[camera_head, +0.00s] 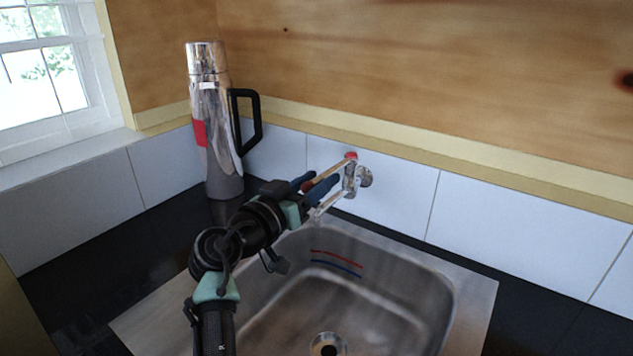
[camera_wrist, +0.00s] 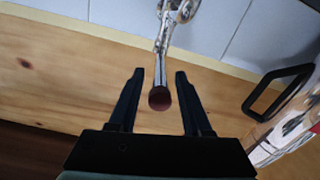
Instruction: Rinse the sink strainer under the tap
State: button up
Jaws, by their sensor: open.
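The chrome tap (camera_head: 350,181) sticks out of the tiled wall above the sink (camera_head: 375,290). It has a long lever with a red cap on top, and a spout below. My gripper (camera_head: 317,187) is open at the lever, its dark fingers on either side of it. In the wrist view, the lever's round reddish end (camera_wrist: 159,98) lies between the two fingers, with gaps on both sides. No water shows at the spout. A round drain (camera_head: 327,345) with a dark centre is at the sink's bottom, cut by the frame edge. I cannot tell whether the strainer is in it.
A tall steel flask (camera_head: 212,120) with a black handle stands on the dark counter (camera_head: 70,275), left of the tap; its handle shows in the wrist view (camera_wrist: 278,92). The tiled wall (camera_head: 400,195) is close behind the tap. A window (camera_head: 45,75) is at the left.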

grip_shut()
dwell(1.5)
